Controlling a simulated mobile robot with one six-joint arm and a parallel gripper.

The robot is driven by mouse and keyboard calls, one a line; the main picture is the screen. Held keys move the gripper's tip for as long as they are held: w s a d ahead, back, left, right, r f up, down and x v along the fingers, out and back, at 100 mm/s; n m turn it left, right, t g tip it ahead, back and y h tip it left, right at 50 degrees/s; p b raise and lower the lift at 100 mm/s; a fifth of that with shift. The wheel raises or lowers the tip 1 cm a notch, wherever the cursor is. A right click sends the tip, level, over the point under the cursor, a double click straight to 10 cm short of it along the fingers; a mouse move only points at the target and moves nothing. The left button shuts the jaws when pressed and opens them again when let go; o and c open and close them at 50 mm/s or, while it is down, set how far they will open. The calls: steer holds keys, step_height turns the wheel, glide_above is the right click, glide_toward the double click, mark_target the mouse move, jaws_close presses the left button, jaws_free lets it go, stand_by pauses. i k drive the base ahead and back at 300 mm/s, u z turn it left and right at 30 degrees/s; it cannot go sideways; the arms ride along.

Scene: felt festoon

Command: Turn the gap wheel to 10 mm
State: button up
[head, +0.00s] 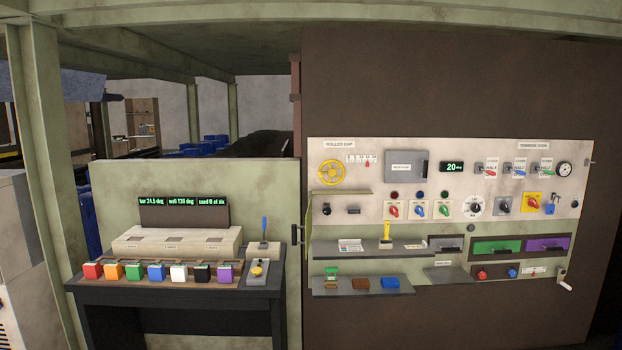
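The gap wheel (331,173) is a yellow spoked handwheel at the upper left of the pale control panel. A label reading "ROLLER GAP" (339,144) is above it. Just right of the wheel is a small white scale (360,159) with a red pointer (367,164) right of its middle. The scale's numbers are too small to read. My gripper is not in view, and nothing touches the wheel.
Right of the scale is a grey box door (407,165), then a green "20" display (452,167) and several levers and knobs. Shelves (365,249) jut out below the panel. On the left, a dark bench (175,297) carries several coloured blocks.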

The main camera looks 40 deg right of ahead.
mark_target(332, 172)
steer(key=z, duration=0.15)
steer(key=i, duration=0.95)
steer(key=u, duration=0.1)
